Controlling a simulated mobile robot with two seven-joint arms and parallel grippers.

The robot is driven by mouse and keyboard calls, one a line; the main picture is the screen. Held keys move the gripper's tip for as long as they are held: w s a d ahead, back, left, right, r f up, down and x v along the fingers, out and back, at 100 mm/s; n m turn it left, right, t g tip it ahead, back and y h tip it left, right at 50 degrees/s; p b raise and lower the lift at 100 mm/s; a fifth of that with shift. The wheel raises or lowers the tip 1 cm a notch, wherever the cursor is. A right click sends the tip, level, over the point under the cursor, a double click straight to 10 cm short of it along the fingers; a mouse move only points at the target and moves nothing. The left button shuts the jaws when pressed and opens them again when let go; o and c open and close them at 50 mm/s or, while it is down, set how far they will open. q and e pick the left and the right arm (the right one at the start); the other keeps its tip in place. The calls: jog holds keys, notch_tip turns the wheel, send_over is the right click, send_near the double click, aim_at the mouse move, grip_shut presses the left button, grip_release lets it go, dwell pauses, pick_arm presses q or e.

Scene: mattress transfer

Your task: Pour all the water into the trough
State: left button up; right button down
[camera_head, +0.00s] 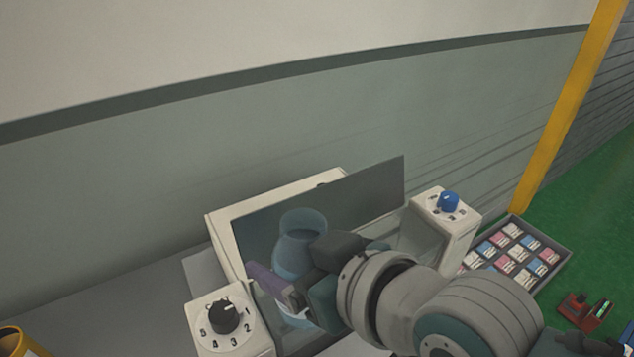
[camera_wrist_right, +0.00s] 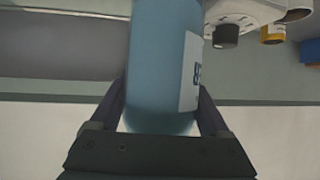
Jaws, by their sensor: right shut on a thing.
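A see-through blue bottle (camera_head: 298,250) is in my right gripper (camera_head: 299,278), in front of a dark flat panel (camera_head: 350,203) on a cream machine. The bottle looks close to upright in the head view. In the right wrist view the bottle (camera_wrist_right: 158,60) sits between the two fingers (camera_wrist_right: 160,112), and a white label shows on its side. I cannot tell how much water it holds. My right gripper hides part of the bottle. I cannot clearly make out the trough. My left gripper is not in view.
The cream machine has a black numbered dial (camera_head: 223,316) at front left and a blue knob (camera_head: 449,202) at right. A grey tray of small packets (camera_head: 527,247) is right of it. A yellow post (camera_head: 570,100) stands behind. A yellow container (camera_head: 14,342) is at lower left.

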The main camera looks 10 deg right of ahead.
jog(key=shift+w+d+f+m+g+y+b, duration=0.2)
jog(key=shift+f+m+g+y+b, duration=0.3)
jog(key=shift+b, duration=0.55)
jog(key=shift+w+d+m+g+y+b, duration=0.2)
jog(key=shift+d+m+g+y+b, duration=0.15)
jog(key=shift+m+b, duration=0.35)
jog(key=b, duration=0.1)
jog(key=m+g+y+b, duration=0.1)
jog(key=b, duration=0.1)
jog(key=shift+w+d+y, duration=0.25)
jog(key=shift+w+d, duration=0.05)
jog(key=shift+w+d+m+b, duration=0.1)
jog(key=shift+m+b, duration=0.3)
jog(key=shift+f+m+g+y+b, duration=0.25)
jog(key=shift+m+y+b, duration=0.25)
jog(key=shift+y+b, duration=0.15)
jog(key=shift+f+m+y+b, duration=0.1)
jog(key=shift+m+y+b, duration=0.2)
jog(key=shift+b, duration=0.2)
